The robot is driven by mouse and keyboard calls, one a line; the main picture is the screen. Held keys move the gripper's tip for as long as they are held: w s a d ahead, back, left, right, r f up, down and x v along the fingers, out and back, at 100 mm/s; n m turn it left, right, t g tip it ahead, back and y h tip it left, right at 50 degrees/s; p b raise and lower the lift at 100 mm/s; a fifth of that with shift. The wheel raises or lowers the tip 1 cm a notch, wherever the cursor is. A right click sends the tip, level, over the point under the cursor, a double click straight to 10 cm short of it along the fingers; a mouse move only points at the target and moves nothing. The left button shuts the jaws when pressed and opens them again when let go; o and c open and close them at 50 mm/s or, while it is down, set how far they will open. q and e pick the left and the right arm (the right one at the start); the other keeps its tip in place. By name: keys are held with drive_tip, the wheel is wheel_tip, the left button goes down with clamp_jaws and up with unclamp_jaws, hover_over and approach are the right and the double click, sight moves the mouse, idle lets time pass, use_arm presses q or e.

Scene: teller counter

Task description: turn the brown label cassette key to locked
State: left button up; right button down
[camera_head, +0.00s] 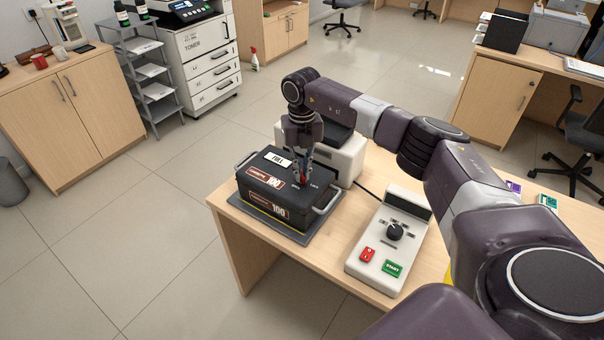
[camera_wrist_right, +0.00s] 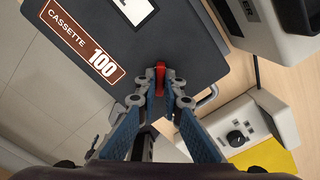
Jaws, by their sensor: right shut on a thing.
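The black cassette (camera_head: 262,201) with brown "CASSETTE 100" labels sits on a dark mat (camera_head: 241,208) on the wooden counter. Its lid also shows in the right wrist view (camera_wrist_right: 132,58). A red key (camera_wrist_right: 160,78) stands on the lid near its edge. My right gripper (camera_wrist_right: 160,88) is over the lid with its fingers shut on the red key. In the head view my right gripper (camera_head: 304,174) comes down from above onto the right part of the lid, and its fingers mostly hide the key and part of the lid's markings. My left gripper is not in view.
A white control panel (camera_head: 364,241) with a black knob, a red button and a green button stands right of the cassette. A white machine (camera_head: 347,160) stands close behind it. A handle (camera_head: 328,200) sticks out from the cassette's right side.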

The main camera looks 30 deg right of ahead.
sight(302, 173)
drive_tip(key=n+b, duration=0.1)
drive_tip(key=n, duration=0.3)
drive_tip(key=shift+n, duration=0.3)
drive_tip(key=shift+n+b, duration=0.55)
drive_tip(key=shift+n, duration=1.35)
drive_tip(key=c, duration=2.1)
unclamp_jaws()
wheel_tip(302, 173, up, 12)
drive_tip(key=shift+r, duration=0.1)
